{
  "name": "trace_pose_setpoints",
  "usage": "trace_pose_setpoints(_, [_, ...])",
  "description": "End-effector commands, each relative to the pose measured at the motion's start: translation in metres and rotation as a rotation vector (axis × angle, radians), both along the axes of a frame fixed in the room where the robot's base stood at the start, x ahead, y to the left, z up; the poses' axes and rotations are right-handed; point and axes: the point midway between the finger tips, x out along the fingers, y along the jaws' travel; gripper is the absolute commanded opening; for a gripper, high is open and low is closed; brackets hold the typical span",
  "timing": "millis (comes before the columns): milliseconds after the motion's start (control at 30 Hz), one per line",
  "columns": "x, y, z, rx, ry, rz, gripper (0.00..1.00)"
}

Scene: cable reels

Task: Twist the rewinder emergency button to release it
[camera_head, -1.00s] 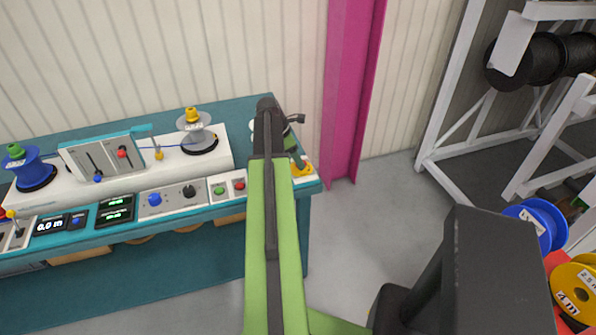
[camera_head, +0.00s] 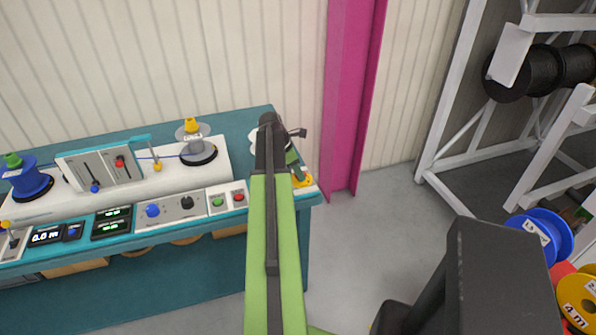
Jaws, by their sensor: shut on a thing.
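The rewinder's emergency button sits on a yellow housing (camera_head: 303,180) at the right front corner of the teal bench. Only part of this yellow housing shows beside my arm; the button's head is hidden. My gripper (camera_head: 296,170) points down over the housing, at the end of my green and black arm. Its fingers are mostly hidden by the arm, and it appears shut on the emergency button. I cannot see how far the button is turned.
The rewinder bench (camera_head: 262,118) carries a blue reel (camera_head: 30,183), a grey reel (camera_head: 195,147), and green and red push buttons (camera_head: 238,197) close left of my arm. A magenta column (camera_head: 345,110) stands behind right. Cable racks and reels are at right. Floor between is clear.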

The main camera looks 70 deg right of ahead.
Motion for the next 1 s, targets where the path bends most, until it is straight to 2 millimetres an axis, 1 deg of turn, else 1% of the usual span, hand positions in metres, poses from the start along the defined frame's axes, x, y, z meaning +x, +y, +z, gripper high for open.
trace_pose_setpoints(267, [0.0008,-0.0019,0.0000,0.001,0.001,-0.086,0.00])
trace_pose_setpoints(800, [0.0019,-0.0068,0.0002,0.000,0.003,-0.500,0.00])
trace_pose_setpoints(1000, [0.0024,-0.0075,0.0001,0.000,0.002,-0.615,0.00])
